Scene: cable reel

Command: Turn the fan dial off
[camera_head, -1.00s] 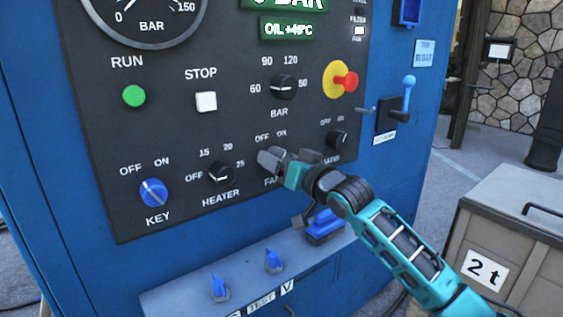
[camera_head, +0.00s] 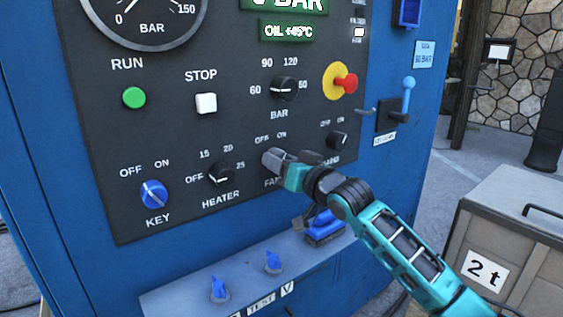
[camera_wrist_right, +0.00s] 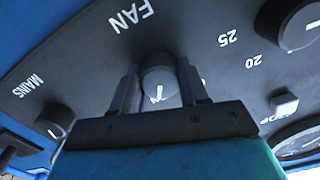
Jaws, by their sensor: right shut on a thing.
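The fan dial (camera_wrist_right: 159,82) is a dark round knob with a white pointer mark, below the word FAN in the upside-down right wrist view. My right gripper (camera_wrist_right: 158,90) has one finger on each side of it and is shut on it. In the head view, my right gripper (camera_head: 272,160) covers the dial on the black panel (camera_head: 110,215), just under the OFF and ON labels. The pointer's exact setting is hard to tell. My left gripper is not in view.
The heater dial (camera_head: 220,173) is left of the gripper, and the mains dial (camera_head: 338,140) is to its right. The bar dial (camera_head: 284,87) and red emergency button (camera_head: 346,82) are above. A ledge with blue switches (camera_head: 219,288) juts out below.

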